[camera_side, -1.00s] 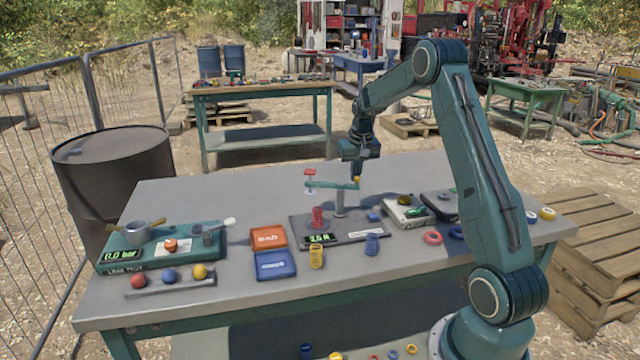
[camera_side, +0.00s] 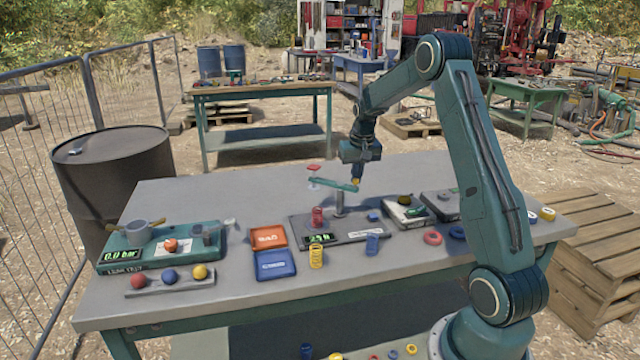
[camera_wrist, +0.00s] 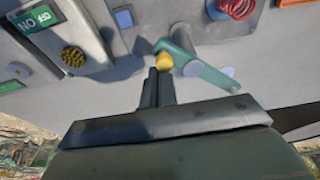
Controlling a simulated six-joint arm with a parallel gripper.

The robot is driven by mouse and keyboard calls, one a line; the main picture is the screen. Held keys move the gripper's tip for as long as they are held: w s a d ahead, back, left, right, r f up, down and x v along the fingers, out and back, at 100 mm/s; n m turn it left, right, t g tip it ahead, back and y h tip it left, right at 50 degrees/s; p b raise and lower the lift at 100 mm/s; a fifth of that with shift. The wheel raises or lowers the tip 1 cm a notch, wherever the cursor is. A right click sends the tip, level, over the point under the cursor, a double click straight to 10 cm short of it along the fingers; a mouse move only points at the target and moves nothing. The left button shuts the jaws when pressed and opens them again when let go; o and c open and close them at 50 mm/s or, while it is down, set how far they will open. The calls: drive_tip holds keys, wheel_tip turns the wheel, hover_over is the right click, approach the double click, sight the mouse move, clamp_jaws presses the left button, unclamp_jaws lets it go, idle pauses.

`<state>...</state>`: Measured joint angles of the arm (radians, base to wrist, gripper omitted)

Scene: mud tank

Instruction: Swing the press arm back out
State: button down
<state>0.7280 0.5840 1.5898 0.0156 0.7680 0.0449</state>
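The press arm (camera_side: 330,184) is a green bar on a grey post (camera_side: 339,203) at the back of the press base (camera_side: 375,231). Its red-topped end (camera_side: 313,167) points back left, and its yellow knob (camera_side: 355,183) is at the right end. A red spring (camera_side: 318,217) stands on the base in front of the bar, not directly under the red-topped end. My gripper (camera_side: 357,178) points down at the knob. In the wrist view its fingers (camera_wrist: 158,78) are close together, with the yellow knob (camera_wrist: 165,61) right at their tips, seemingly beside them rather than between them.
Yellow (camera_side: 316,256) and blue springs (camera_side: 373,243) stand before the base. Red (camera_side: 268,237) and blue trays (camera_side: 275,264) lie to its left. Grey devices (camera_side: 405,213) stand to its right. A leak tester (camera_side: 120,254) is at the far left. The table behind the press arm is clear.

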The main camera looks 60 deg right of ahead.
drive_tip(key=shift+s+d, duration=0.1)
idle(0.6)
drive_tip(key=shift+s+d, duration=0.1)
drive_tip(key=shift+d, duration=0.35)
drive_tip(key=shift+r, duration=0.15)
wheel_tip(320, 180, up, 7)
idle(1.0)
idle(0.4)
